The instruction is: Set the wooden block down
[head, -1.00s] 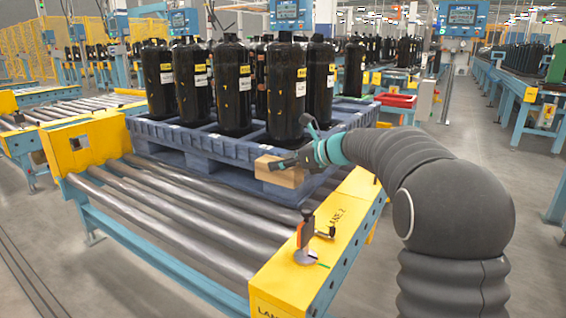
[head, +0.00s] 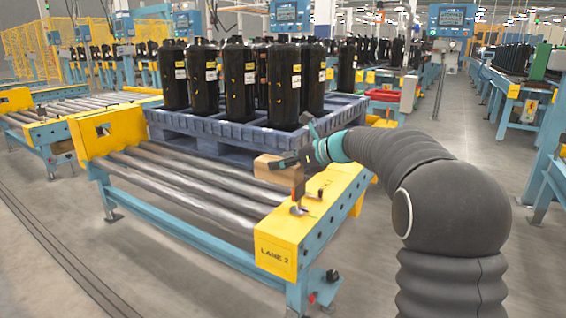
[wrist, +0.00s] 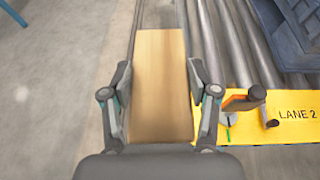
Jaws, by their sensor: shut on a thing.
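The wooden block (head: 273,170) is a plain light-brown piece held in my gripper (head: 302,156), in front of the pallet's near right corner in the head view. In the wrist view the block (wrist: 161,85) lies lengthwise between the two fingers of my gripper (wrist: 160,100), one finger on each side. Below it in the wrist view are the grey floor on the left and the conveyor rollers on the right. Its far end runs to near the top of that view. My gripper's inner parts are partly hidden by its own body.
A blue pallet (head: 215,143) carrying several black compressors (head: 239,85) stands on the rollers (head: 190,190). The yellow Lane 2 end plate (head: 278,252) holds an orange-handled clamp (head: 299,195). Open grey floor (head: 130,265) lies at the front left.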

